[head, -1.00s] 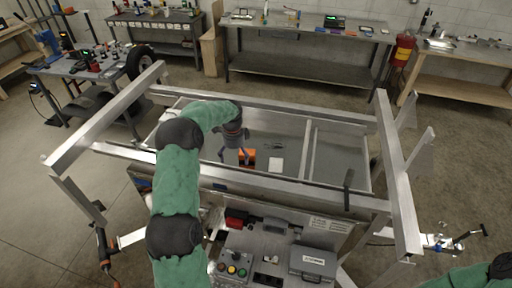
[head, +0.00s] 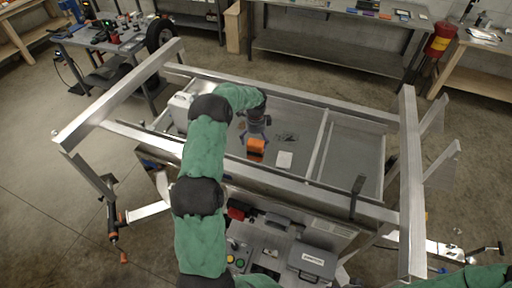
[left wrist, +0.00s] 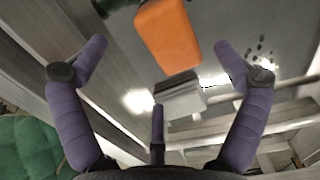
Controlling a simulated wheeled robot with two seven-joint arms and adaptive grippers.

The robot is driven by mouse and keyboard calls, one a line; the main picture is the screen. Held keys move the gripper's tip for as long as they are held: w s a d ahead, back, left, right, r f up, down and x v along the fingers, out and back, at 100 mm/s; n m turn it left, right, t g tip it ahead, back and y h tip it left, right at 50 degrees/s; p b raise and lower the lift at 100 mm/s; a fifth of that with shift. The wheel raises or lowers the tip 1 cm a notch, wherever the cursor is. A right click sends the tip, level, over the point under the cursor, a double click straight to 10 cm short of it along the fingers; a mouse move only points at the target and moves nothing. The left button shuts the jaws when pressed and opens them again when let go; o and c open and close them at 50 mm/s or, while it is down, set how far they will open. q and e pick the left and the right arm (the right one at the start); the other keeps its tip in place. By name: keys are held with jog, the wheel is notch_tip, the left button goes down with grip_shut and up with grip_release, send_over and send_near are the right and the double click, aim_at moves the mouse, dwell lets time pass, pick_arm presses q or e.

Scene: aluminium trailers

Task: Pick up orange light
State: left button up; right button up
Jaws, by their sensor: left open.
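In the left wrist view the orange light (left wrist: 166,36) is a rounded orange block at the top middle, on a grey and white base (left wrist: 180,98). My left gripper (head: 256,130) is open above and beside it. In the left wrist view its purple fingers (left wrist: 160,62) are spread, two at the sides and one low in the middle, with nothing held. My right gripper is out of view; only part of my right arm shows at the bottom right.
Aluminium trailer rails (head: 290,189) frame the floor, with a crossbar (head: 318,145) right of the light. A white card-like piece (head: 285,160) lies right of the light. A pale box (head: 181,108) stands at the left.

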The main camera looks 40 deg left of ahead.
aim_at(255, 144)
pick_arm(q)
jog(key=shift+a+f, duration=0.1)
jog(key=shift+f, duration=0.4)
jog(key=shift+w+a+f+p, duration=0.1)
jog(key=shift+f+p, duration=0.3)
jog(key=shift+f, duration=0.55)
jog(key=shift+w+a+f+p, duration=0.1)
jog(key=shift+f+p, duration=0.25)
jog(key=shift+f, duration=0.55)
jog(key=shift+s, duration=0.1)
jog(key=c, duration=1.3)
